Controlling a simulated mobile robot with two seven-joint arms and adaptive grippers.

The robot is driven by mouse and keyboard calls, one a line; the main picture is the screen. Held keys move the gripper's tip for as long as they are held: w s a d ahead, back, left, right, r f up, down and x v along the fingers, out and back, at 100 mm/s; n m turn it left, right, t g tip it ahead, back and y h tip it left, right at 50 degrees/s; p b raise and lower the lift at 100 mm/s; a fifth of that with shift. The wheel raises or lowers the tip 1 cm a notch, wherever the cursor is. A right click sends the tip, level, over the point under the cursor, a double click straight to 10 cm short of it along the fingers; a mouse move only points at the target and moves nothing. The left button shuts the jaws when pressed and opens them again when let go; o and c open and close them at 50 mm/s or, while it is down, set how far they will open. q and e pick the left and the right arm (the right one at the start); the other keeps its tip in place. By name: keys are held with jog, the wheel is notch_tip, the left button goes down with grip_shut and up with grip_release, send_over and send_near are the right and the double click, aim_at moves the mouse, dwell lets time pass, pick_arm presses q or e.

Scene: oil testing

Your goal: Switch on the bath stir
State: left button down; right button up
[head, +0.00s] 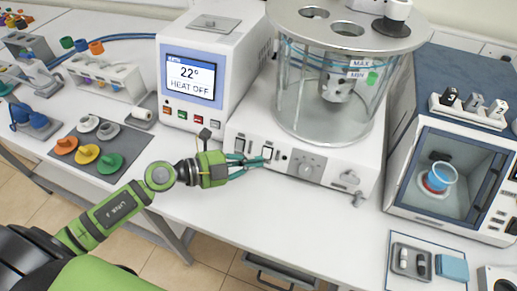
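The bath is a clear glass vessel (335,95) with a metal lid, on a white base (330,160). The base front carries two small rocker switches, one at left (239,145) and one to its right (267,153), then a grey panel with a knob (306,169). Which switch is for the stirrer cannot be read. My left gripper (263,161) is in front of the base, its fingertips together at the lower edge of the right-hand switch. Whether they touch it cannot be told. It holds nothing visible. My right gripper is not in view.
The controller (205,75) reads 22° and HEAT OFF. A glass-fronted cabinet (455,165) with a blue cup stands at right. A grey mat with coloured stoppers (88,153) and a rack (105,77) lie left.

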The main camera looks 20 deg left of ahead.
aim_at(266, 153)
pick_arm(q)
jog(key=w, duration=0.1)
jog(key=w+f, duration=0.1)
jog(key=w, duration=0.2)
jog(key=shift+d+f, duration=0.1)
jog(key=shift+f, duration=0.15)
jog(key=shift+w+r+p, duration=0.2)
jog(key=shift+w+p, duration=0.05)
jog(key=shift+p, duration=0.05)
jog(key=shift+w+f, duration=0.1)
jog(key=shift+f, duration=0.05)
